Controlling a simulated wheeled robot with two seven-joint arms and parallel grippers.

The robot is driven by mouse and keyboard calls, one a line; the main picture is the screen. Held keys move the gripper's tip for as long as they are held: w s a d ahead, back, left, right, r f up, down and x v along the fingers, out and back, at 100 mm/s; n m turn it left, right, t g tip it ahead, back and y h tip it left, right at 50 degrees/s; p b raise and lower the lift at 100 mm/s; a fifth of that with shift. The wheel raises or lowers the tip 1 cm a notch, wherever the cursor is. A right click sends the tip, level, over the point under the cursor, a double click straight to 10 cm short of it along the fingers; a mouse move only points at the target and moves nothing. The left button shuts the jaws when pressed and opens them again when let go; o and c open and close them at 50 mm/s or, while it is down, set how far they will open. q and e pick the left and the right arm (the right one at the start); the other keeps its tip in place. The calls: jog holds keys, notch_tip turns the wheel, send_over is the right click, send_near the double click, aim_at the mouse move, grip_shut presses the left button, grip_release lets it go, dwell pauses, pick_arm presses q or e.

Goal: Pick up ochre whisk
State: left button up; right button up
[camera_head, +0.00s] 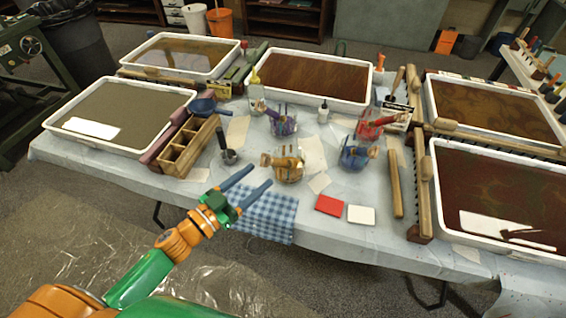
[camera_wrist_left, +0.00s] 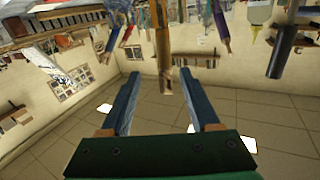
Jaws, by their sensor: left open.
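Several ochre-brown tools stand in a clear glass jar (camera_head: 290,177) near the front middle of the table. The ochre whisk (camera_head: 280,160) seems to be among them, but I cannot make out its wires. My left gripper (camera_head: 260,175) has blue fingers and is open, just left of the jar and above a checked cloth. In the left wrist view, which looks upside down, an ochre handle (camera_wrist_left: 162,50) reaches down close to the gap between the open fingers. I cannot tell whether it lies between them. My right gripper is out of view.
Other jars with blue-purple (camera_head: 283,124), red (camera_head: 368,130) and blue (camera_head: 354,158) tools stand behind and right. The checked cloth (camera_head: 264,216) lies in front, beside a red card (camera_head: 329,205).

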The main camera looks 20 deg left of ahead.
aim_at(272, 161)
pick_arm(q)
jog(key=x, duration=0.7)
jog(key=shift+w+a+r+p, duration=0.1)
jog(key=shift+w+a+p, duration=0.05)
jog(key=shift+a+p, duration=0.2)
grip_shut()
